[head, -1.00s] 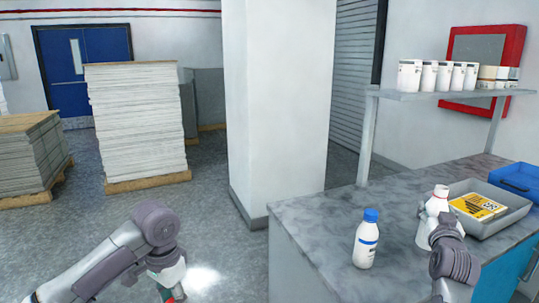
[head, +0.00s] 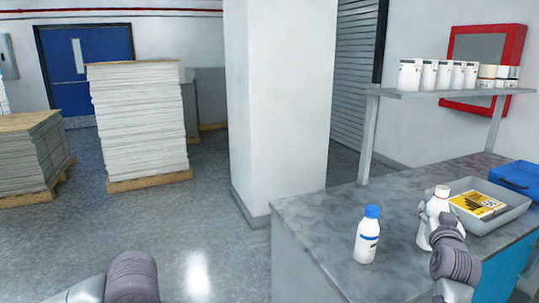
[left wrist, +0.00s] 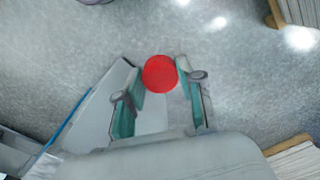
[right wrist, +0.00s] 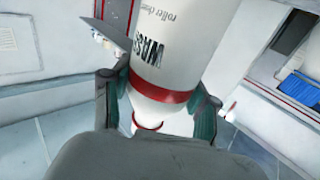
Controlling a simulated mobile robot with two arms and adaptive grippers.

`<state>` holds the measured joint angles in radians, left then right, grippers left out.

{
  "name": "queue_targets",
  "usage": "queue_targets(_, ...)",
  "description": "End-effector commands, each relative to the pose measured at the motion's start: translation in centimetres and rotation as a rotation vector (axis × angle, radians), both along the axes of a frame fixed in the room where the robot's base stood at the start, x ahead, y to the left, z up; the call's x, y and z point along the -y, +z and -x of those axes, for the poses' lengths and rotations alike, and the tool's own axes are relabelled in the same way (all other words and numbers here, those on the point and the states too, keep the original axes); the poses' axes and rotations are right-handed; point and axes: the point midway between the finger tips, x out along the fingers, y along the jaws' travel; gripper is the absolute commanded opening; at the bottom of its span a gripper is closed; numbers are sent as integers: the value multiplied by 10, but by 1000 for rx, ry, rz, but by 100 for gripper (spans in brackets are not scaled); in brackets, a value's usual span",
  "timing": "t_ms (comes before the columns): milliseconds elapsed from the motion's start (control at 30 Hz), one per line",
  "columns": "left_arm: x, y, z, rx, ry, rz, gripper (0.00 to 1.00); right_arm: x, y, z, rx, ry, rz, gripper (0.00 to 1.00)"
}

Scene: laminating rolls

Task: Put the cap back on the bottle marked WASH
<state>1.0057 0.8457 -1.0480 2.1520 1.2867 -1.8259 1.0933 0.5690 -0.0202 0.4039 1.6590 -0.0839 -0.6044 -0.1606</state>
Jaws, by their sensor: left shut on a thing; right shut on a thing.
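The bottle marked WASH (head: 424,237) is white with a red band and stands upright over the grey counter, with no cap visible on its neck. In the right wrist view its lettering and red band (right wrist: 162,94) fill the upper middle. My right gripper (right wrist: 165,100) is shut around the bottle near this band; I cannot tell if the base touches the counter. My left gripper (left wrist: 160,75) is shut on a round red cap (left wrist: 160,74), above the floor. In the head view only part of my left arm shows at the bottom edge.
A white bottle with a blue cap (head: 367,236) stands left of the WASH bottle. A shelf (head: 440,94) with several white containers hangs above.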

Motion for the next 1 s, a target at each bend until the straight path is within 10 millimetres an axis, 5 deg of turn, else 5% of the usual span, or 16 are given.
queue_targets(133,0,-3,34,-19,81,1,24,0,2,0,5,0,2,0)
queue_targets(467,1,-2,29,-17,78,2,24,-52,-31,70,0,84,2,0)
queue_targets(1000,1,-2,29,-16,77,2,24,-187,-111,249,-5,305,-4,0)
